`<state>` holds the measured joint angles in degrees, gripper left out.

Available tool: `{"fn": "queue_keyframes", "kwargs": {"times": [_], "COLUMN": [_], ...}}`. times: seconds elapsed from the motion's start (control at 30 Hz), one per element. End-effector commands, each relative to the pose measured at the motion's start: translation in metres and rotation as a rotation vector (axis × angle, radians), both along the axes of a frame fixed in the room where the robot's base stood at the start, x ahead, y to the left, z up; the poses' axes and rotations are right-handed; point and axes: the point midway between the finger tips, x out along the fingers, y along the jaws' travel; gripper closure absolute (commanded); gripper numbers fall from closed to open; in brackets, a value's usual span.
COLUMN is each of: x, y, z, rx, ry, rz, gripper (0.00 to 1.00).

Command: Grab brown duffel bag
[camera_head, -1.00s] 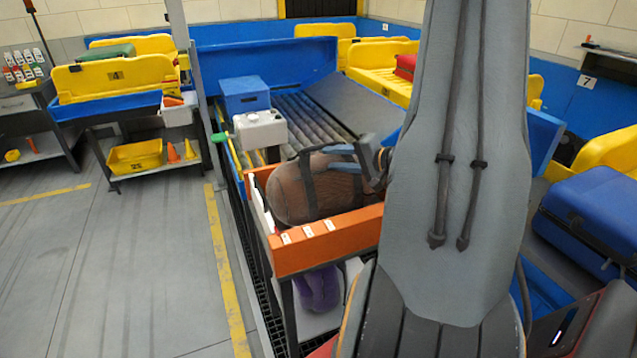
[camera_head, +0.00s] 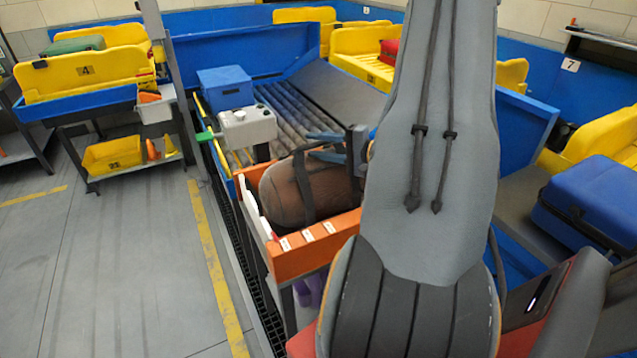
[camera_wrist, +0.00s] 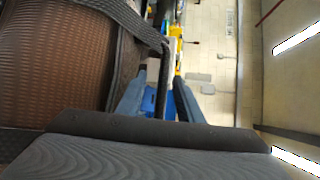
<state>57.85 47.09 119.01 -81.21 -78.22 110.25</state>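The brown duffel bag (camera_head: 283,196) lies in an orange-rimmed tray (camera_head: 300,249) at the near end of the conveyor, with dark straps around it. My gripper (camera_head: 318,146) is over the bag's far right part, its two blue-grey fingers apart. In the wrist view, the bag's brown side (camera_wrist: 60,70) fills the left. A dark strap (camera_wrist: 163,85) runs between the spread fingers of my gripper (camera_wrist: 160,102), with gaps beside it. My arm hides the bag's right end in the head view.
A white box (camera_head: 247,126) and a blue box (camera_head: 225,88) stand behind the tray. A blue suitcase (camera_head: 595,200) lies to the right. Yellow bins line the back. The floor at left (camera_head: 110,260) is clear.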

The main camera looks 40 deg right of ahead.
Motion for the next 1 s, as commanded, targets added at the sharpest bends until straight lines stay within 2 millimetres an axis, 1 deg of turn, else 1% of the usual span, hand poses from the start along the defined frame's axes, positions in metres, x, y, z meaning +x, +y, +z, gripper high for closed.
{"fn": "queue_keyframes", "kwargs": {"times": [0.1, 0.23, 0.33, 0.57, 0.7, 0.77, 1.0], "x": [0.018, 0.032, 0.038, 0.038, 0.038, 0.038, 0.038], "y": [0.004, 0.008, 0.01, 0.01, 0.01, 0.01, 0.01], "z": [0.003, -0.001, -0.003, -0.003, -0.003, -0.003, -0.003], "rx": [0.0, 0.0, 0.0, 0.0, 0.0, 0.0, 0.0], "ry": [-0.001, 0.001, 0.0, 0.0, 0.0, 0.0, 0.0], "rz": [0.004, 0.001, -0.001, -0.002, -0.002, -0.002, -0.002], "gripper": [0.67, 0.67, 0.67, 0.67, 0.9, 1.0, 1.0]}}
